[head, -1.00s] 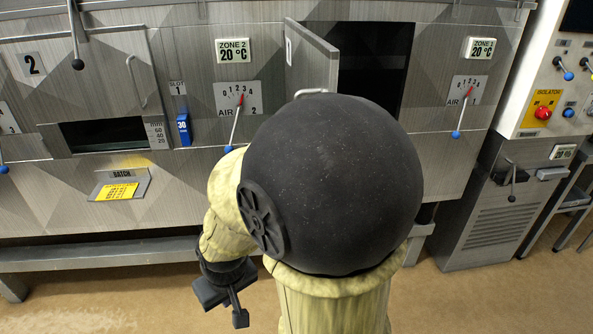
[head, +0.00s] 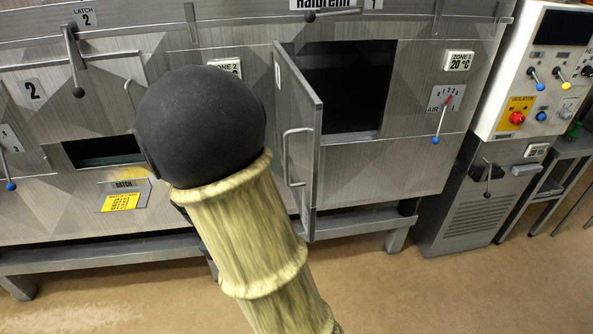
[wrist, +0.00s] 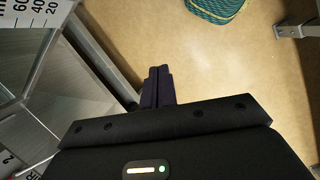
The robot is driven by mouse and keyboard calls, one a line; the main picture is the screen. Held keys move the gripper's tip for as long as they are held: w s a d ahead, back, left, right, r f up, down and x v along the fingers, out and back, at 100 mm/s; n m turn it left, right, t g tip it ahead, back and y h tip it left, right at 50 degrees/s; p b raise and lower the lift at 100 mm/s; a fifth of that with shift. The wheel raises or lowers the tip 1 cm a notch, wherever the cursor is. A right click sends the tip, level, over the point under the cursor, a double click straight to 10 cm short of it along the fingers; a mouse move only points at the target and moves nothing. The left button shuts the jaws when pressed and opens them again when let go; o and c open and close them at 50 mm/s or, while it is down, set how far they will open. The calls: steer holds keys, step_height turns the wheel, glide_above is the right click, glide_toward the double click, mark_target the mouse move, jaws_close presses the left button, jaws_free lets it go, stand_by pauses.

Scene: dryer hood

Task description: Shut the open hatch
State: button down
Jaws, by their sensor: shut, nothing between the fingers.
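The open hatch (head: 302,140) is a grey metal door that swings out from the left side of a dark rectangular opening (head: 345,88). A pale bar handle (head: 289,158) runs upright on its face. My gripper is hidden behind my arm in the head view, where the dark ball joint and pale sleeve lie to the left of the hatch. In the wrist view my gripper (wrist: 157,72) has its two dark fingers together, empty, above the tan floor. I cannot see the hatch clearly in the wrist view.
Left of my arm, a panel marked 2 (head: 34,88) has a low dark slot (head: 105,151). A lever with a blue knob (head: 438,125) hangs right of the opening. A control cabinet (head: 497,122) stands further right. A teal woven item (wrist: 215,8) lies on the floor.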

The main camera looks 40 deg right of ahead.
steer(key=w+d+r+n+g+h+p, duration=0.1)
steer(key=w+d+r+n+h+p, duration=0.1)
steer(key=r+p, duration=0.3)
steer(key=w+d+r+n+g+h+p, duration=0.1)
steer(key=w+d+r+n+h+p, duration=0.1)
steer(key=r, duration=0.8)
steer(key=d+n+h+p, duration=0.1)
steer(key=d+p, duration=0.1)
steer(key=p, duration=0.1)
steer(key=shift+d+n+g, duration=0.3)
steer(key=shift+f, duration=0.1)
steer(key=p, duration=0.3)
glide_toward(308, 201)
steer(key=x, duration=0.4)
steer(key=shift+s+f, duration=0.25)
steer(key=shift+f, duration=0.2)
steer(key=shift+s+d+p, duration=0.3)
steer(key=shift+d+p, duration=0.05)
steer(key=shift+d, duration=0.15)
steer(key=shift+f, duration=0.1)
steer(key=shift+w, duration=0.15)
